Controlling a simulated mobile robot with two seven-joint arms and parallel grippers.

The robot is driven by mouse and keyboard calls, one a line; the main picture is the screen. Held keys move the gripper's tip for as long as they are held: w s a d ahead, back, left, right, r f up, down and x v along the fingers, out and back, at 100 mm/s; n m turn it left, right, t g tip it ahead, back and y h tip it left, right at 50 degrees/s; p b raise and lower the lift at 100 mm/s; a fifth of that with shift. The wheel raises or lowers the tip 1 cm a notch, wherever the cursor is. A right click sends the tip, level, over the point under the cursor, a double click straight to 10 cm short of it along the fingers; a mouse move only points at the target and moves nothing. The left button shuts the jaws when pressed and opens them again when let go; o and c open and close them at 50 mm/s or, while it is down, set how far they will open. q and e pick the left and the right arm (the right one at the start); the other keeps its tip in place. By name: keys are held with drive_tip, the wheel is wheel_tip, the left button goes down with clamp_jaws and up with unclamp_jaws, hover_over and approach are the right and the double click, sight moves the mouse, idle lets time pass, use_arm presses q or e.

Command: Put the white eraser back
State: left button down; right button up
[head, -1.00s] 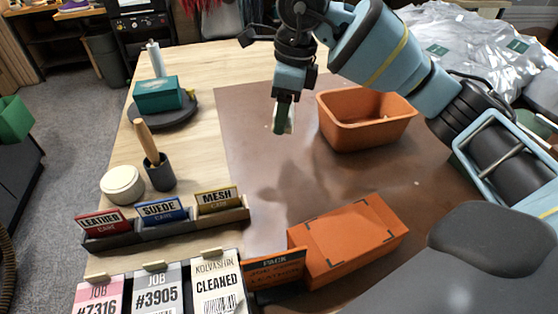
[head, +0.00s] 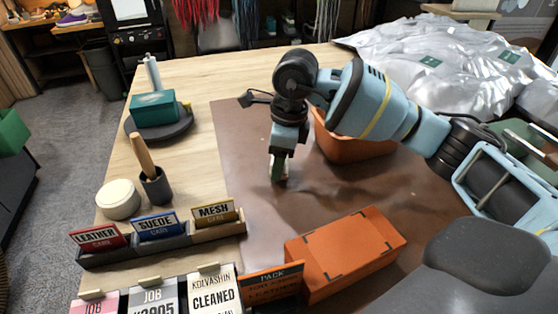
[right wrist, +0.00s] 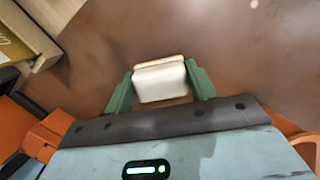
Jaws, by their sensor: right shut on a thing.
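The white eraser (right wrist: 160,83) is a small white block with a tan edge, seen between the green fingers of my right gripper (right wrist: 160,90) in the right wrist view. The right gripper is shut on it. In the head view my right gripper (head: 279,178) points down over the brown mat (head: 235,150), and a pale bit of the eraser shows at its fingertips. I cannot tell whether the eraser touches the mat. My left gripper is not in view.
An orange bin (head: 345,148) stands behind my right arm, its inside mostly hidden. An orange box (head: 345,250) lies in front on the mat. A card rack (head: 165,245), a brush cup (head: 156,187), a round white tin (head: 118,200) and a teal box (head: 155,108) on a dark round tray are at left.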

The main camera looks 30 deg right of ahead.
drive_tip(key=shift+f, duration=0.5)
drive_tip(key=shift+f, duration=0.15)
drive_tip(key=o, duration=0.9)
drive_tip(key=r, duration=0.4)
drive_tip(key=d+r, duration=0.1)
drive_tip(key=r, duration=0.3)
drive_tip(key=s+r, duration=0.1)
drive_tip(key=r, duration=0.3)
drive_tip(key=shift+d+r, duration=0.1)
drive_tip(key=shift+d, duration=0.1)
